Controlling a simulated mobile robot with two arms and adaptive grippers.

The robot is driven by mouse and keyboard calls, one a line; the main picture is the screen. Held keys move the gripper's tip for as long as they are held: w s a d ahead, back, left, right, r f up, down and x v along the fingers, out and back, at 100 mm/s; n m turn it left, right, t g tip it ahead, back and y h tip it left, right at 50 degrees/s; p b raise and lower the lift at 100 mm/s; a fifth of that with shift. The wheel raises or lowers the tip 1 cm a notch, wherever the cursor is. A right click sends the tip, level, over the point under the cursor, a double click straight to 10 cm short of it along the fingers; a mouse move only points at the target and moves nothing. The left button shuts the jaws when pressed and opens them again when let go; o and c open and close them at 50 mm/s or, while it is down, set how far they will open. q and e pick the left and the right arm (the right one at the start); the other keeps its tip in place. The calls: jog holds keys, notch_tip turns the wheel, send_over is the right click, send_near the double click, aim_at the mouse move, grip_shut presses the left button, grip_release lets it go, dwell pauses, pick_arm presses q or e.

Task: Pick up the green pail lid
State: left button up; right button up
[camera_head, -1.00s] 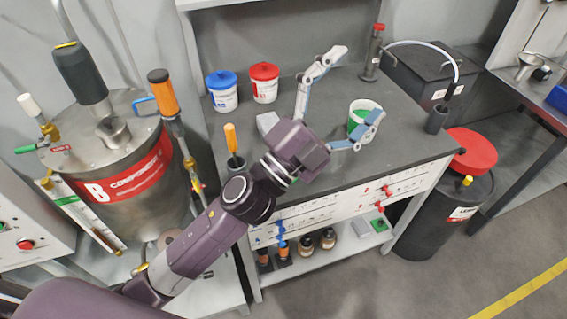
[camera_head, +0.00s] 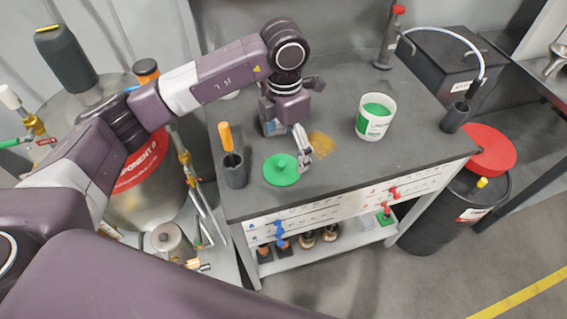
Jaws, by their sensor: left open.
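My left gripper (camera_head: 311,124) is open and empty above the bench, just behind and right of the lid. Its near finger hangs at the lid's right edge; I cannot tell whether it touches. Its other finger points toward the back and is partly hidden by the gripper body. A white pail (camera_head: 371,128) with green contents stands open to the right. My right gripper is not in view.
A dark cup (camera_head: 235,172) with an orange-handled tool stands left of the lid. A red-topped cylinder (camera_head: 389,45) stands at the back, a dark holder (camera_head: 454,118) at the right.

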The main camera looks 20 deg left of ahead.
aim_at(282, 164)
pick_arm(q)
jog(key=shift+a+f, duration=0.3)
jog(key=f+p, duration=0.1)
jog(key=f, duration=0.1)
jog(key=f+p, duration=0.1)
jog(key=f, duration=0.1)
jog(key=f+p, duration=0.1)
jog(key=f, duration=0.1)
jog(key=shift+w+a+f, duration=0.1)
jog(key=shift+w+a, duration=0.05)
jog(key=shift+a, duration=0.1)
jog(key=shift+f, duration=0.35)
jog(key=shift+d, duration=0.1)
jog(key=shift+c, duration=0.4)
jog(key=c, duration=1)
grip_shut()
